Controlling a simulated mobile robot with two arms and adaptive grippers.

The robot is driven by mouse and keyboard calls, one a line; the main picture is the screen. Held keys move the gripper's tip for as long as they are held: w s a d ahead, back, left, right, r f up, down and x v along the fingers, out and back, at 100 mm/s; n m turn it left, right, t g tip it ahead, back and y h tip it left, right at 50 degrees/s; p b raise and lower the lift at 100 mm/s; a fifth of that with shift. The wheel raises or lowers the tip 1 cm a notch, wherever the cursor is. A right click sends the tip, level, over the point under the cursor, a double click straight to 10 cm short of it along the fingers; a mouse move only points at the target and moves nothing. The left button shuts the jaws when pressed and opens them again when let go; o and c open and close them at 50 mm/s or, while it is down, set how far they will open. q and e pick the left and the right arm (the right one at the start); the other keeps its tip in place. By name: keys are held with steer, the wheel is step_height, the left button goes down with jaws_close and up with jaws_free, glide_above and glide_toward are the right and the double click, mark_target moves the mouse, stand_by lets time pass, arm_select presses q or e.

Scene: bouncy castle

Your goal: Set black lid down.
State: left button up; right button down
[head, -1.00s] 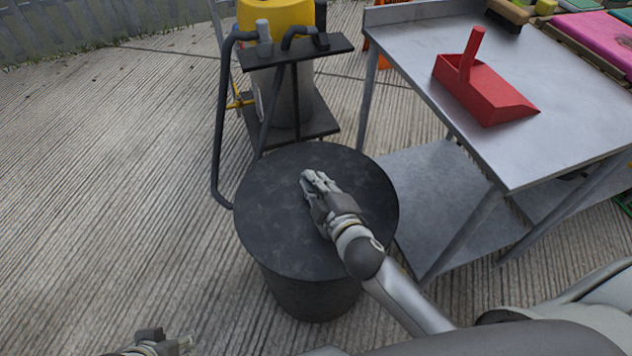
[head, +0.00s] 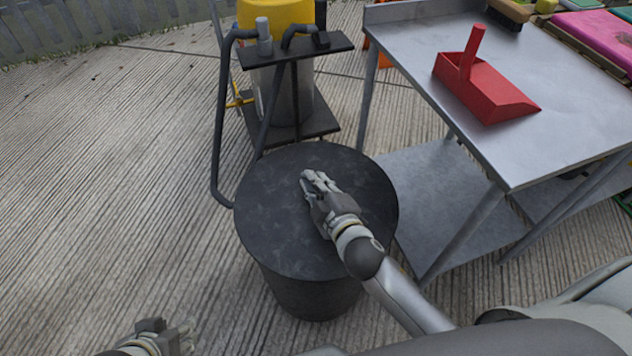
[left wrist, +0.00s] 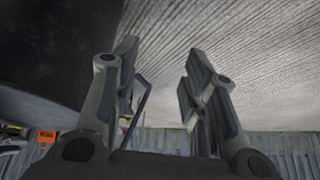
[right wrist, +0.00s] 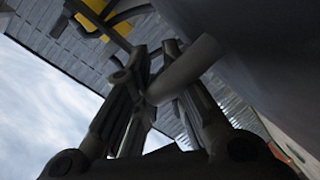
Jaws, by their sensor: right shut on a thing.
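The black lid (head: 285,225) is a round dark disc on top of a dark bin (head: 310,298) in the head view. It looks level and lined up with the bin's rim; I cannot tell whether it rests fully on it. My right gripper (head: 312,184) is over the lid's middle, shut on its grey handle, which shows between the fingers in the right wrist view (right wrist: 188,68). The lid's dark face fills the upper right there. My left gripper (head: 178,332) is low at the left, apart from the bin; its fingers are open and empty in the left wrist view (left wrist: 158,70).
A wheeled machine with a yellow top (head: 275,12) and dark frame stands just behind the bin. A metal table (head: 575,125) with a lower shelf is close on the right, holding a red dustpan (head: 485,92). Ribbed floor (head: 110,180) is clear on the left.

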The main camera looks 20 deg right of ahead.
arm_select(q)
steer(key=shift+w, duration=0.15)
steer(key=shift+w+d+r, duration=0.1)
steer(key=shift+w, duration=0.15)
steer(key=shift+w+d, duration=0.1)
steer(key=shift+w, duration=0.05)
arm_select(e)
steer(key=shift+f, duration=0.1)
steer(key=c, duration=1.4)
jaws_free()
arm_select(q)
steer(key=shift+r+t, duration=0.1)
steer(key=shift+t, duration=0.2)
arm_select(e)
steer(key=shift+s+f, duration=0.1)
steer(key=shift+f, duration=0.05)
steer(key=shift+s, duration=0.15)
steer(key=v, duration=1.1)
steer(key=shift+s+r, duration=0.25)
